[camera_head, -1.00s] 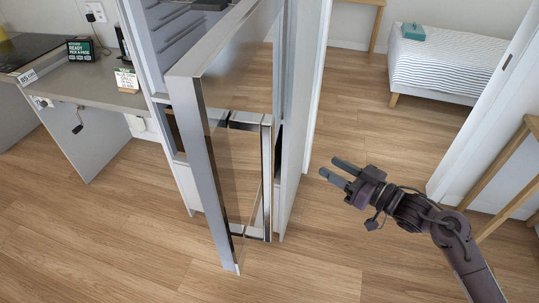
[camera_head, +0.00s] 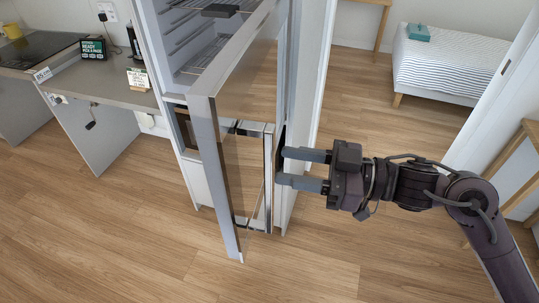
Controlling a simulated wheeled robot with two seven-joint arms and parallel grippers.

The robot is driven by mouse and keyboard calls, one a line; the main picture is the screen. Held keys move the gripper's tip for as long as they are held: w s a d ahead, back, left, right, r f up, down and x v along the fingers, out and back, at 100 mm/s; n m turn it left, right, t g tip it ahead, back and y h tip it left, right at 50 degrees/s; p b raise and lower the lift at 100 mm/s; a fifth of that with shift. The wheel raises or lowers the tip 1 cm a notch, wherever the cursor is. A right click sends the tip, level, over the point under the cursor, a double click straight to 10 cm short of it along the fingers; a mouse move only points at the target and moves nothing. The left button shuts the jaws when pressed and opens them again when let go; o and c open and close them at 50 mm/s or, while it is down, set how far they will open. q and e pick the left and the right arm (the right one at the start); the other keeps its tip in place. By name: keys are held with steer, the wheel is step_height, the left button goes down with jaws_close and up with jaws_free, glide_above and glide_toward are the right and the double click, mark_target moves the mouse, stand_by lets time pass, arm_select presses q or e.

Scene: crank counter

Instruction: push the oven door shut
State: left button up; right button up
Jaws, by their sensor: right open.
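My left gripper is out of view.
A grey counter (camera_head: 110,85) with a small sign (camera_head: 138,79), a dark box (camera_head: 93,48) and a crank (camera_head: 91,118) is at the left. A bed (camera_head: 450,65) and a wooden frame (camera_head: 515,165) are at the right. The wooden floor in front is clear.

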mark_target(274, 163)
steer(key=shift+p+x, duration=0.7)
steer(key=shift+x, duration=1.6)
jaws_close()
